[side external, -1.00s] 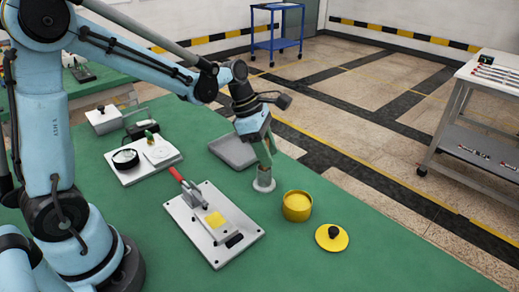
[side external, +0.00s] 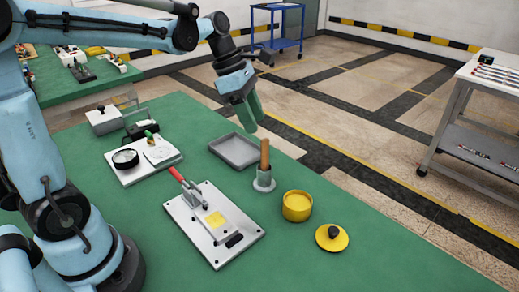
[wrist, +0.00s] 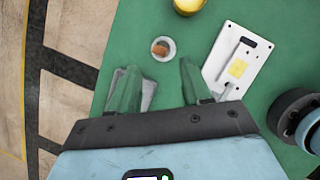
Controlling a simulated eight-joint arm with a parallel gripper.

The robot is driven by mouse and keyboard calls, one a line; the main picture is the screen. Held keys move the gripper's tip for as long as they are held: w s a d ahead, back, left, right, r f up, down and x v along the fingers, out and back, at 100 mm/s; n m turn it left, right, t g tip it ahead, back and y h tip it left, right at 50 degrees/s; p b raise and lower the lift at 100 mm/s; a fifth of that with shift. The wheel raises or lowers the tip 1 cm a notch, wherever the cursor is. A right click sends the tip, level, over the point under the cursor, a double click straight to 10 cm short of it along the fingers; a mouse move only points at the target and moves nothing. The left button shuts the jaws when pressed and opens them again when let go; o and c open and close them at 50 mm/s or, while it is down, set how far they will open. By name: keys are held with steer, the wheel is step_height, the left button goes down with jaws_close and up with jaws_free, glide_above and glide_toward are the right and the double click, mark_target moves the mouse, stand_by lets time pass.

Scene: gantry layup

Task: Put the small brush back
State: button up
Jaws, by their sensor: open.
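The small brush (side external: 265,154) stands upright in a grey holder (side external: 264,182) on the green table, its brown handle pointing up. In the wrist view the brush (wrist: 160,47) shows end-on inside the round holder (wrist: 168,42). My gripper (side external: 246,112) is above the table, up and to the left of the brush in the side view, and apart from it. In the wrist view my gripper (wrist: 157,80) has its two green fingers spread with nothing between them, and the brush is beyond the fingertips.
A grey tray (side external: 225,157) lies behind the holder. A yellow pot (side external: 297,207) and its yellow lid (side external: 332,238) are to the right. A white plate with a red-handled lever (side external: 195,242) is in front. The table's front right is clear.

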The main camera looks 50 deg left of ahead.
steer(key=s+f+m+t+y, duration=0.1)
steer(key=s+m, duration=0.4)
steer(key=m, duration=0.7)
steer(key=s+d+f+m+t+y, duration=0.1)
steer(key=s+m, duration=0.4)
steer(key=m, duration=0.7)
steer(key=f+t+y, duration=0.1)
steer(key=t, duration=0.1)
steer(key=shift+s+d+f+t+y, duration=0.2)
steer(key=shift+s+d+t+y, duration=0.05)
steer(key=shift+t+y, duration=0.15)
